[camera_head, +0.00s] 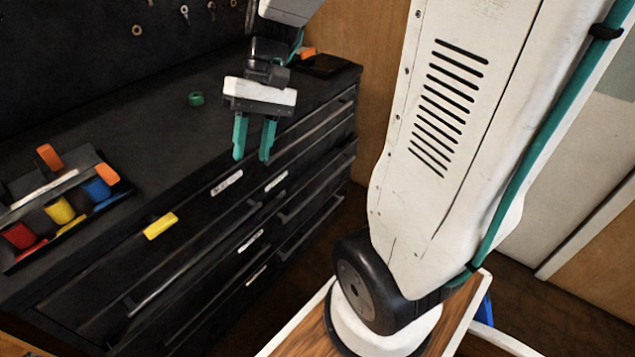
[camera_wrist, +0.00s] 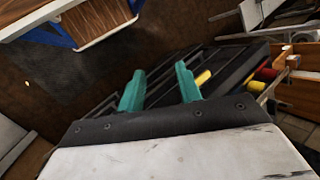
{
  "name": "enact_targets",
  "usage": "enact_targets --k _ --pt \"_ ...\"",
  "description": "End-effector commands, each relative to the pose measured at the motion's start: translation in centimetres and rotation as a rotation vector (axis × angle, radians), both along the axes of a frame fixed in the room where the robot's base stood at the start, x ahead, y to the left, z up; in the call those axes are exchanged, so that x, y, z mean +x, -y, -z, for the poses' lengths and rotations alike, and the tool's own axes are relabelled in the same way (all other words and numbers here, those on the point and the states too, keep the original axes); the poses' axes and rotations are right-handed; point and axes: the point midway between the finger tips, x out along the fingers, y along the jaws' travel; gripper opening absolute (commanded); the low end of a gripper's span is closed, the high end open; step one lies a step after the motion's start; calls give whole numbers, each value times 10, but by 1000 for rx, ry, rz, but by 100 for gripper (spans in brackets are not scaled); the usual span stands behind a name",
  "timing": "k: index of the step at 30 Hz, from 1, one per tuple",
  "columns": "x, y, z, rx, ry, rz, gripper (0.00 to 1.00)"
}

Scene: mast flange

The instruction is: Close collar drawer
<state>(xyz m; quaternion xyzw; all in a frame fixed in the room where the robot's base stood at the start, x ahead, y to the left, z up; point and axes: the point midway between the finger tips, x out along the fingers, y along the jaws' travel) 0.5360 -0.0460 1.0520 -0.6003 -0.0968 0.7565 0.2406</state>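A black drawer cabinet (camera_head: 215,207) fills the left and middle of the head view. The cabinet front also shows in the wrist view (camera_wrist: 226,66). My gripper (camera_head: 252,156) has two teal fingers that point down, apart, with nothing between them. In the head view it appears over the cabinet's upper front edge. The fingers also show in the wrist view (camera_wrist: 159,74).
A black tray (camera_head: 88,162) with red, yellow, blue and orange pieces stands on the top at left. A green ring (camera_head: 196,99) lies on the top. Dark floor (camera_wrist: 60,85) shows in front of the cabinet.

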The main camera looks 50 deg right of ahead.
Motion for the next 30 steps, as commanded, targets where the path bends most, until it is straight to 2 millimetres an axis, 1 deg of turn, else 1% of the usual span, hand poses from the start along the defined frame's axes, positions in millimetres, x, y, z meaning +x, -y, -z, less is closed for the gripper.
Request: enact_targets --k 1,5,6,8,11,14,15,17,18,20,21,23,24,25,28,29,30 --pt "14 10 12 58 -27 40 35" --pt "46 34 39 210 -56 134 35" --pt "56 43 50 257 -60 167 35" --pt "69 57 65 324 -61 218 35" --pt "88 84 95 436 -54 310 35" --pt "103 113 129 541 -34 411 35" --pt "108 124 143 582 -23 452 35" --pt "113 143 167 640 -4 519 35" --pt "116 155 183 677 14 563 35" --pt "118 174 208 729 40 634 35" --pt "118 186 226 762 59 682 35" --pt "117 204 252 808 94 755 35" --pt "116 216 271 836 125 804 35" --pt "115 225 285 855 152 841 35" --pt "113 257 331 903 287 963 35" --pt "112 267 346 910 341 997 35" --pt "111 281 364 911 421 1044 35"
